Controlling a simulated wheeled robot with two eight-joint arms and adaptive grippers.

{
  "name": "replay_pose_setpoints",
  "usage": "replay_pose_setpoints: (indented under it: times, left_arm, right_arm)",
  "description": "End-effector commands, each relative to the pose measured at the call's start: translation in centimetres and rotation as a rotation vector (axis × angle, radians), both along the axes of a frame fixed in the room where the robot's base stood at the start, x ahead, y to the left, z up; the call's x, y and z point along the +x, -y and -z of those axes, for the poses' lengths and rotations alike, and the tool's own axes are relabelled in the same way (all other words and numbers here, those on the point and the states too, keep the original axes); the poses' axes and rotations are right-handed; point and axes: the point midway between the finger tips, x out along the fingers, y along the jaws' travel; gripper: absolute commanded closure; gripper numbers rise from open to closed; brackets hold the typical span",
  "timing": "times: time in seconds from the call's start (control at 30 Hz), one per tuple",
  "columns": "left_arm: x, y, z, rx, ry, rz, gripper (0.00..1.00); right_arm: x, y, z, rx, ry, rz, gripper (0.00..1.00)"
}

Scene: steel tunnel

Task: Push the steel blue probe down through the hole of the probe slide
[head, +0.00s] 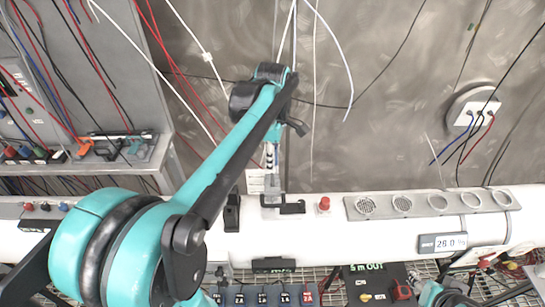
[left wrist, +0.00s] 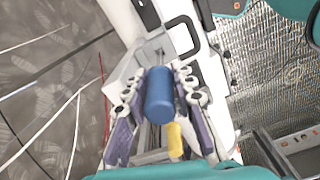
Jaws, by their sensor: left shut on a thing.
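The steel blue probe (left wrist: 160,95) shows in the left wrist view as a blue cylinder between the two purple finger pads of my left gripper (left wrist: 160,88). A yellow piece (left wrist: 175,140) lies close to it, between the fingers. My left gripper is shut on the probe. In the head view my left gripper (head: 271,155) hangs at the end of the teal arm, above the probe slide (head: 290,207) on the white pipe, and is partly hidden by that arm. The slide's hole is hidden, so I cannot tell how deep the probe sits.
A red knob (head: 324,204) and a strip of round vents (head: 403,204) lie right of the slide on the white pipe (head: 370,238). A grey display (head: 443,243) hangs lower right. Loose cables run down the steel wall behind. A shelf (head: 120,150) stands at left.

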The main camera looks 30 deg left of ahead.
Motion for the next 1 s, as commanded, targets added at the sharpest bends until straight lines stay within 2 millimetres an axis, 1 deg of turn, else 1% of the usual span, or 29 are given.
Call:
replay_pose_setpoints:
  times: [0.03,1.0]
  left_arm:
    - [0.0,0.0,0.5,0.0,0.0,0.0,1.0]
    - [0.0,0.0,6.6,0.0,0.0,0.0,1.0]
  right_arm:
    - [0.0,0.0,0.4,0.0,0.0,0.0,0.54]
    - [0.0,0.0,4.6,0.0,0.0,0.0,0.54]
